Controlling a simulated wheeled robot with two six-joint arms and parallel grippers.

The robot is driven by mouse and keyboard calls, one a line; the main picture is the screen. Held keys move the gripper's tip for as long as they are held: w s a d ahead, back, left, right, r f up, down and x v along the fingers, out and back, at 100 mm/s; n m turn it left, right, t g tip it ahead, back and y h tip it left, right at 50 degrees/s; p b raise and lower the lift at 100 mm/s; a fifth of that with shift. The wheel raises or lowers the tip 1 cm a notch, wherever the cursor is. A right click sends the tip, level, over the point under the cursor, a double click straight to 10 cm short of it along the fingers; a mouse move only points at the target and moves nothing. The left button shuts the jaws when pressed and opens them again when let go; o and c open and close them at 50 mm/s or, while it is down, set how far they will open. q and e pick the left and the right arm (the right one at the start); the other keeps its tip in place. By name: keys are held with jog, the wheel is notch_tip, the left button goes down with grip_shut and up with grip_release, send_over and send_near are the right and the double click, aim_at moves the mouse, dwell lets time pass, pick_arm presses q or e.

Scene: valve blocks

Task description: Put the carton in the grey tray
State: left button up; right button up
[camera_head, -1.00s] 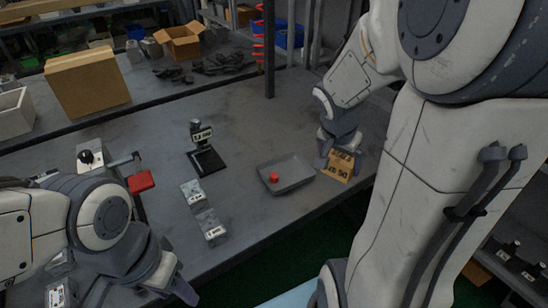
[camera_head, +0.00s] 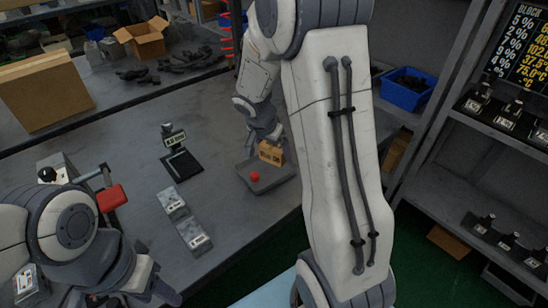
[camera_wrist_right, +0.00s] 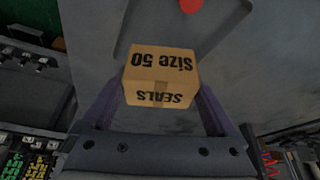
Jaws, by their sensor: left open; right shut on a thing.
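The carton (camera_head: 271,153) is a small brown box; in the right wrist view (camera_wrist_right: 160,75) it reads "SEALS" and "Size 50". My right gripper (camera_head: 268,138) is shut on it, with a finger on each side. The carton is at the far right part of the grey tray (camera_head: 285,181), over or in it; I cannot tell whether it touches the tray floor. The tray is shallow and holds a red round thing (camera_head: 255,176). My left gripper (camera_head: 160,285) is open and empty at the lower left, away from the tray.
A black stand (camera_head: 180,160) with a label and two grey labelled blocks (camera_head: 183,220) stand left of the tray. A red-handled valve (camera_head: 110,198) is near my left arm. A large cardboard box (camera_head: 45,90) stands at the back left. Shelves (camera_head: 490,135) are on the right.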

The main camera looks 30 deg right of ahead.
aim_at(274, 158)
jog(key=shift+f, duration=1.75)
jog(key=shift+f+b, duration=0.2)
jog(key=shift+b, duration=0.3)
jog(key=o, duration=1)
jog(key=shift+o, duration=0.2)
jog(key=shift+r, duration=0.15)
